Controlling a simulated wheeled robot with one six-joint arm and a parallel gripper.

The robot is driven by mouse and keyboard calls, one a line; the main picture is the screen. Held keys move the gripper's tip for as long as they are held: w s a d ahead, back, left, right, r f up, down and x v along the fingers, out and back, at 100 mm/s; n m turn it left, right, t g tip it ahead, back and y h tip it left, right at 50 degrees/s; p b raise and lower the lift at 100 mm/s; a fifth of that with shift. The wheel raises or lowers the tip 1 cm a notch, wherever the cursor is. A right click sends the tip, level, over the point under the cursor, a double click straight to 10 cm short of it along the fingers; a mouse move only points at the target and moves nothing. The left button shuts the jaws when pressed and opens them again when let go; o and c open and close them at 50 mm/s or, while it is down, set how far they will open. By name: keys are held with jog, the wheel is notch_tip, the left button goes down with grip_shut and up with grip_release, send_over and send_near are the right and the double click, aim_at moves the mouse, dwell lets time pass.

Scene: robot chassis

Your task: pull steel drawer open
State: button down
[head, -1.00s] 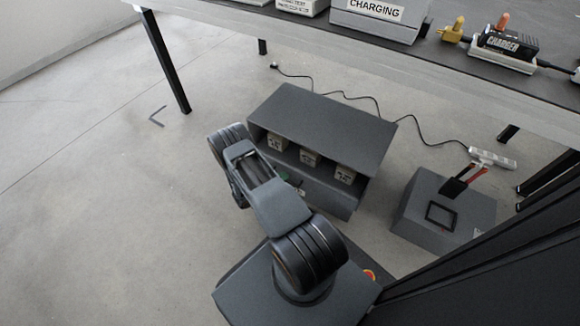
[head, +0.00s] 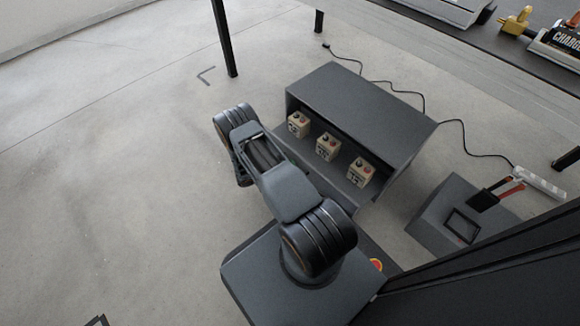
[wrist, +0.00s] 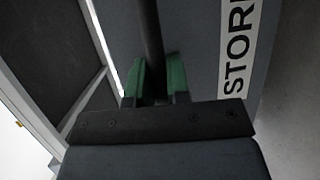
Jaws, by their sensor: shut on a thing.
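The grey steel drawer front (wrist: 195,40) fills much of the wrist view and carries a white label reading "STOR…", cut off by the frame. A dark bar handle (wrist: 150,40) runs down to my gripper (wrist: 158,85). The green fingers are shut on the bar, one on each side. In the head view the drawer belongs to the dark grey cabinet (head: 365,100). My arm hides the gripper, the handle and part of the drawer there. Three small beige boxes (head: 328,147) stand in a row at the cabinet's open front, clear of its top's edge. How far the drawer is out is hard to tell.
A power strip (head: 540,183) and black cable lie behind. The floor (head: 110,180) on the left is largely clear.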

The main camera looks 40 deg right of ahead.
jog(key=shift+s, duration=0.1)
jog(key=c, duration=1.4)
grip_release()
jog(key=shift+a, duration=0.1)
jog(key=p+v, duration=0.3)
jog(key=v, duration=1)
jog(key=shift+a, duration=0.35)
jog(key=shift+r, duration=0.1)
